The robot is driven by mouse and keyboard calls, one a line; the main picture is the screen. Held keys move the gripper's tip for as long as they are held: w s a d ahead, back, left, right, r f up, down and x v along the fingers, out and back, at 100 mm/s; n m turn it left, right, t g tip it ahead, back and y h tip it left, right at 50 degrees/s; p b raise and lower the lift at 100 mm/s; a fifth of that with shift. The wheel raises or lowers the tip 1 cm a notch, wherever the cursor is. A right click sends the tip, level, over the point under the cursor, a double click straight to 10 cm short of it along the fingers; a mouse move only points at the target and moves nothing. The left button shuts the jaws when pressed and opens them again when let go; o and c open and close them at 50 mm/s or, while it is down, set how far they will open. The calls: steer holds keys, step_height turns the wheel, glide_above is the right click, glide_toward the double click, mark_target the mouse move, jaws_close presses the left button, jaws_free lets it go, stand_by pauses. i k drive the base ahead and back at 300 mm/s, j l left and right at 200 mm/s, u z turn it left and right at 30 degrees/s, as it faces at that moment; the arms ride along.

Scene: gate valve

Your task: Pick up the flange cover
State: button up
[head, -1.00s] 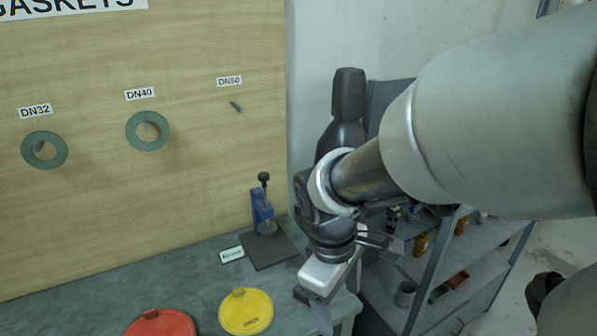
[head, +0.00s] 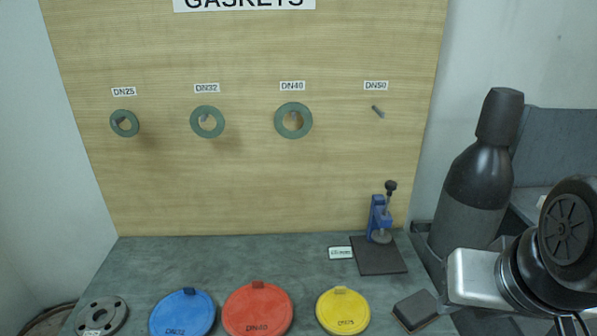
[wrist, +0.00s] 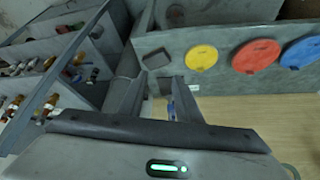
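Three round flange covers with small tabs lie flat on the green-grey bench: a blue one marked DN32 (head: 182,313), a red one marked DN40 (head: 257,309) and a yellow one marked DN25 (head: 342,311). They also show at the upper right of the wrist view: yellow (wrist: 201,58), red (wrist: 256,56) and blue (wrist: 301,52). My gripper (wrist: 152,92) has its fingers apart with nothing held between them. In the head view it is at the right edge, right of the yellow cover and clear of all covers; its fingertips are hard to make out there.
A dark block (head: 415,309) lies right of the yellow cover. A blue clamp stand (head: 379,220) stands behind it. A grey flange (head: 101,315) lies at far left. A gasket board (head: 250,170) backs the bench. A dark bottle (head: 474,180) and shelves (wrist: 70,65) are beside the bench.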

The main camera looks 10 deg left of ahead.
mark_target(341, 311)
steer(key=k+u, duration=0.1)
steer(key=u, duration=0.7)
steer(key=k+u, duration=0.15)
steer(key=u, duration=0.25)
steer(key=j+u, duration=0.1)
steer(key=u, duration=0.3)
steer(key=k+j+u, duration=0.1)
steer(key=u, duration=0.35)
steer(key=z, duration=1.45)
steer(key=u, duration=1.5)
steer(key=z, duration=1.5)
